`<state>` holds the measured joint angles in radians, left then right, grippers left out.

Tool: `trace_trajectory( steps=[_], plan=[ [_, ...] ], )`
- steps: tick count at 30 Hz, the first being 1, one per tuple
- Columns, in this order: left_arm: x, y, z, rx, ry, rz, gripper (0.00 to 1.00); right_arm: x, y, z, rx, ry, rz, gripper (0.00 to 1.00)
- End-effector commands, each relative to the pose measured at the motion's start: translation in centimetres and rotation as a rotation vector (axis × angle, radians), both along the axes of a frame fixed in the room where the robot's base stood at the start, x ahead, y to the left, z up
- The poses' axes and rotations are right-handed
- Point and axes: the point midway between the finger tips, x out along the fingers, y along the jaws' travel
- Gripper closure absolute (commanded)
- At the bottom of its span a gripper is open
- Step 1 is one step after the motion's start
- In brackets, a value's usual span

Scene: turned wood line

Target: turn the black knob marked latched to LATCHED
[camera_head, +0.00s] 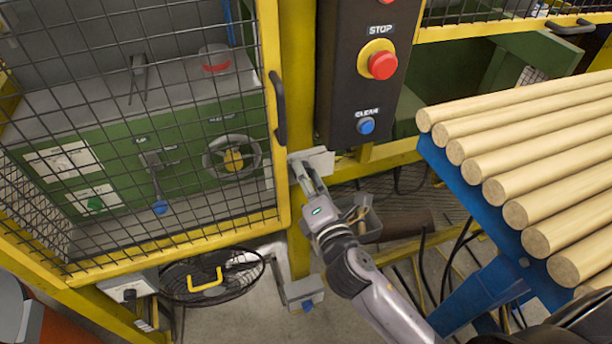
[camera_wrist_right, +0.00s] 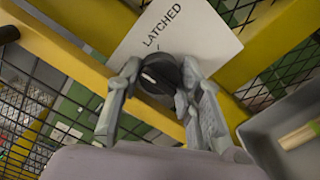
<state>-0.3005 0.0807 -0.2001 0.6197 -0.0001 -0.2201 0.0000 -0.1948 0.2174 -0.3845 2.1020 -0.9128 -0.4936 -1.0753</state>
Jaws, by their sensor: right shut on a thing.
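The black knob (camera_wrist_right: 158,73) sits on a white plate (camera_wrist_right: 200,35) printed LATCHED, fixed to the yellow frame. In the right wrist view a pale mark on the knob points to the left and does not line up with the short tick below the word LATCHED. My right gripper (camera_wrist_right: 160,88) is shut on the knob, one finger on each side. In the head view the right gripper (camera_head: 307,178) reaches up to the plate (camera_head: 318,161) on the yellow post and hides the knob there. My left gripper is not in view.
A mesh door (camera_head: 140,130) with a black handle (camera_head: 278,108) stands left of the post. Above is a dark panel with a red STOP button (camera_head: 382,65) and a blue CLEAR button (camera_head: 366,126). Wooden rods (camera_head: 530,150) lie on a blue rack at right. A grey bin (camera_head: 365,225) hangs close by.

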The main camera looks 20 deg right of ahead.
Motion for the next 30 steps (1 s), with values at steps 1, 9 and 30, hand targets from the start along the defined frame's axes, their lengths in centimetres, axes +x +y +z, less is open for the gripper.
trace_trajectory(
  steps=[1, 9, 30],
  plan=[
    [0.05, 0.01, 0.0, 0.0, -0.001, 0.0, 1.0, -0.01, -0.02, -0.04, 0.003, 0.001, 0.0, 0.94],
    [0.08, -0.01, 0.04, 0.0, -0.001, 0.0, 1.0, -0.01, -0.03, -0.08, 0.084, 0.005, -0.002, 0.94],
    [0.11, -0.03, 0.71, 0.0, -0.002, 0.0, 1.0, 0.0, -0.08, -0.09, 0.644, 0.023, -0.004, 0.94]
  ],
)
